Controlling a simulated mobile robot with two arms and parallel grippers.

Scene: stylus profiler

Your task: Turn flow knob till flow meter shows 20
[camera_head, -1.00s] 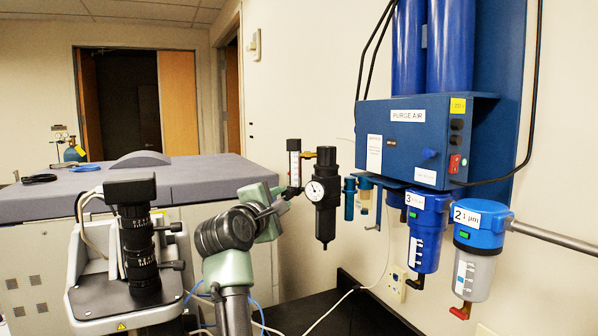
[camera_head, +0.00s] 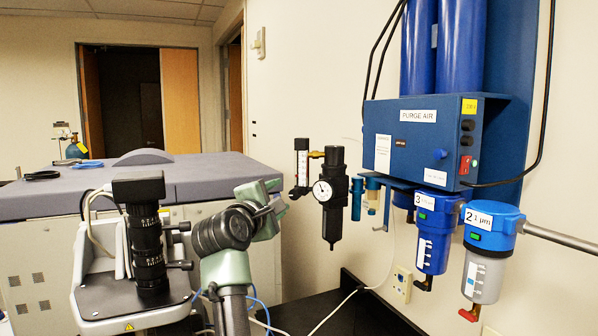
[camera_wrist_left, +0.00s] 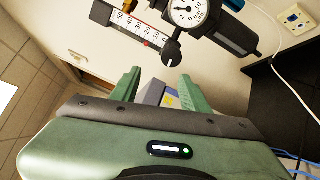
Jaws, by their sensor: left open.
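The flow meter (camera_head: 302,163) is a small upright tube with a white scale on the wall assembly. Its dark round knob (camera_head: 298,192) is at the lower end. The left wrist view shows the scale (camera_wrist_left: 135,32) tilted, with red on it; I cannot read the level exactly. There the knob (camera_wrist_left: 172,52) has a white line and sits just beyond the fingertips. My left gripper (camera_wrist_left: 157,80) is open and empty, its green fingers apart and not around the knob. In the head view the left gripper (camera_head: 279,206) is just left of and below the knob.
A black regulator with a round gauge (camera_head: 322,191) hangs right beside the flow meter. The blue purge-air unit (camera_head: 420,140) and filter bowls (camera_head: 483,270) are farther right. A camera-like instrument (camera_head: 147,235) stands left of my arm. A grey-topped bench (camera_head: 110,180) is behind.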

